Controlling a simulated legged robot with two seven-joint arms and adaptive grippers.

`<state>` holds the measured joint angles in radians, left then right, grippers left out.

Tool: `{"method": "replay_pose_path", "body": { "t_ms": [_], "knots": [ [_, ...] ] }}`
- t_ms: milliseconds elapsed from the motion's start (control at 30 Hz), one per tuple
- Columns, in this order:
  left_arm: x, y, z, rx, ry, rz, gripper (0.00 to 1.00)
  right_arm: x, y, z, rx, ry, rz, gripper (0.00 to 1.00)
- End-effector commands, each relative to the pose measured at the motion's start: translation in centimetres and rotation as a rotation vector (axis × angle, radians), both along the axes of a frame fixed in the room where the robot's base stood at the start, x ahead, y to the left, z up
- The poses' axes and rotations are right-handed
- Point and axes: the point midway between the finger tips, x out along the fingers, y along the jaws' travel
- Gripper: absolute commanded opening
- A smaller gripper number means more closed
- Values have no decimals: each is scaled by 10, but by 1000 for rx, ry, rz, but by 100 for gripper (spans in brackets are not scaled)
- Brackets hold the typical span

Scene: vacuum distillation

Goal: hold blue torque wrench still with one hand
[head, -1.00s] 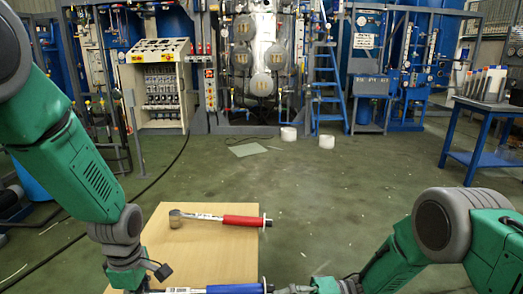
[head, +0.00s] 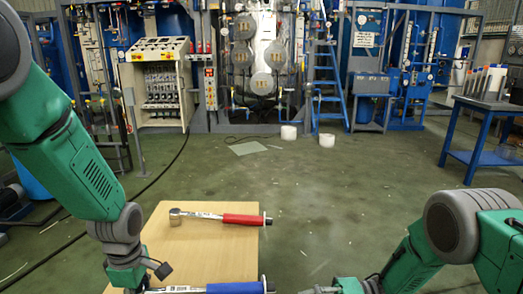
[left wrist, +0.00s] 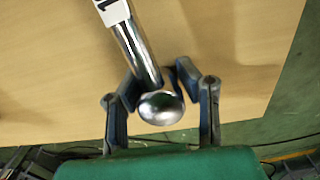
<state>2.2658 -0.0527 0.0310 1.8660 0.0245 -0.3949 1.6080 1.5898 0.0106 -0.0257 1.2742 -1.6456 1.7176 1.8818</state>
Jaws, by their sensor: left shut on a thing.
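The blue torque wrench (head: 234,287) lies along the bottom edge of the head view, its blue handle to the right and its metal shaft to the left; part is cut off by the frame. My left gripper (left wrist: 160,78) is shut on the metal shaft near its rounded shiny end, as the left wrist view shows. That metal end (left wrist: 160,108) sits between the fingers. My right gripper (head: 322,290) is at the bottom edge, to the right of the blue handle and apart from it. Its fingers are mostly cut off.
A red-handled torque wrench (head: 222,218) lies farther back on the wooden tabletop (head: 185,255). A blue table (head: 490,105) with items on it stands at the right. Distillation equipment (head: 255,60) and a blue ladder (head: 328,85) stand at the back. The floor between is mostly clear.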

Motion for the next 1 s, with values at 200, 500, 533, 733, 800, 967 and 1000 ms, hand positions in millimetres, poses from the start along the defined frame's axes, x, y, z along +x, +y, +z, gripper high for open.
{"method": "replay_pose_path", "body": {
  "t_ms": [200, 500, 533, 733, 800, 967, 1000],
  "knots": [
    [0, 0, 0, 0, 0, 2, 0, 1, -6, 0, 1, 0, 1, 0],
    [0, 0, 0, 0, 0, 2, 55, 1, -6, 0, 0, -1, 1, 0],
    [0, 0, 0, 0, 0, 2, 55, 1, -6, 0, 0, -1, 1, 0],
    [0, 0, 0, 0, 0, 1, 55, 0, -6, 0, 0, -1, 1, 0],
    [0, 0, 2, 0, -1, 1, 55, 0, -6, 0, 0, -1, 1, 0],
    [1, 0, 21, 1, -4, 0, 55, 0, -6, 0, 0, -1, 1, 0],
    [1, 0, 28, 0, -4, 1, 55, 0, -6, 0, 0, -1, 1, 0]
  ]
}}
